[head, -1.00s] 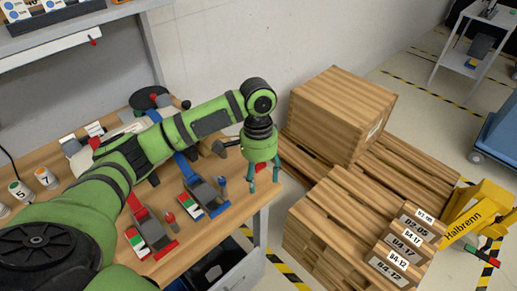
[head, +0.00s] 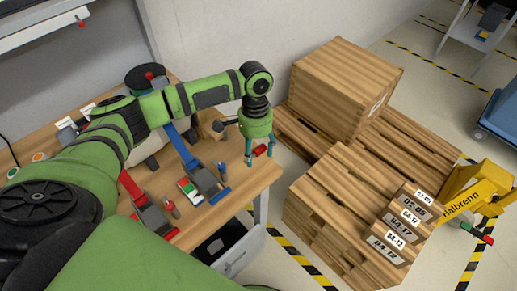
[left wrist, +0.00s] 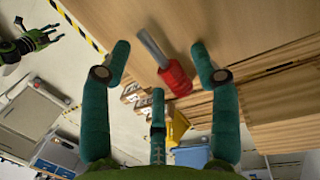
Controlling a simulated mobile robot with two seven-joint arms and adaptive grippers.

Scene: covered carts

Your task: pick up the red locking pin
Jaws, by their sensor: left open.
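The red locking pin (left wrist: 176,78), a red ribbed handle with a grey shaft, lies on the wooden tabletop (left wrist: 215,22) in the left wrist view. In the head view its red part (head: 260,150) shows near the table's right end, partly behind my fingers. My left gripper (head: 260,161) is open above and around it. In the left wrist view the pin appears between the two side fingers of my left gripper (left wrist: 163,62), with a gap on each side. Contact with the pin does not show. My right gripper (left wrist: 45,40) appears small at the upper left there, its jaws unclear.
Red (head: 151,218) and blue (head: 203,178) clamp-like fixtures stand on the table left of the gripper, with small upright pins beside them. A brown block (head: 210,124) is behind. Wooden pallets and a crate (head: 345,85) stand right of the table, beyond a gap.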

